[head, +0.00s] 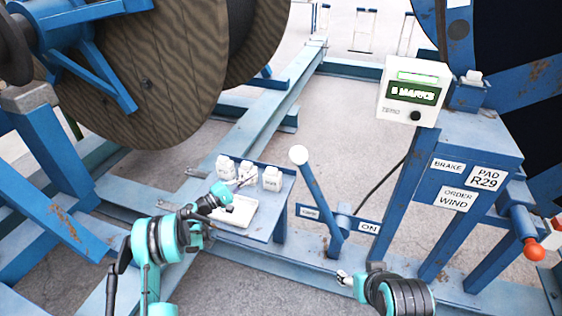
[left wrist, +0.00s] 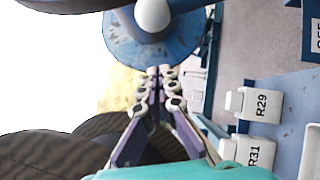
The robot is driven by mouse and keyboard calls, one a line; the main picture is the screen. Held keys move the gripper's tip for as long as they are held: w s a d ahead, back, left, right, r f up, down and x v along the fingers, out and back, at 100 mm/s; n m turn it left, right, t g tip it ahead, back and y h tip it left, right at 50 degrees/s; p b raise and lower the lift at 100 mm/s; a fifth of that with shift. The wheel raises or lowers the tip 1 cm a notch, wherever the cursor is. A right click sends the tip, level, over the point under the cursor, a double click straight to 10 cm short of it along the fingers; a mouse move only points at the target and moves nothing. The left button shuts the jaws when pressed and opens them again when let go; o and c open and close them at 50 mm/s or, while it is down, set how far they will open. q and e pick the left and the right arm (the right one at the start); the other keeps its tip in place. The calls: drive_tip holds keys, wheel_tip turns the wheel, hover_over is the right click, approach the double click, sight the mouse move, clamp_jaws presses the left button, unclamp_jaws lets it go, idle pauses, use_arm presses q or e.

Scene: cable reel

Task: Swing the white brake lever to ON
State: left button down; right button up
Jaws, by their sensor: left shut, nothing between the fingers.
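The brake lever (head: 318,195) is a blue bar with a white ball knob, standing on a low pivot between the OFF plate (head: 309,212) and the ON plate (head: 369,227). Its knob end leans left, towards the OFF side. My left gripper (head: 243,183) is shut and empty, over the small blue shelf, left of the lever and apart from it. In the left wrist view its closed fingers (left wrist: 160,75) point at a white rounded thing before a blue disc; I cannot tell whether that is the knob. My right gripper (head: 343,278) is low, below the pivot; its jaws are unclear.
Several white blocks (head: 271,178) and a white tray (head: 237,211) are on the blue shelf (head: 284,189); wrist-view blocks read R29 (left wrist: 258,104) and R31 (left wrist: 249,151). A blue post with a display box (head: 413,91) stands right. A wooden reel (head: 150,75) is back left.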

use_arm(q)
drive_tip(key=s+d+b+x, duration=0.1)
drive_tip(key=s+x, duration=0.1)
drive_tip(key=x, duration=1.1)
drive_tip(key=shift+s+d+r, duration=0.15)
drive_tip(key=shift+d+r, duration=0.1)
drive_tip(key=shift+r, duration=0.05)
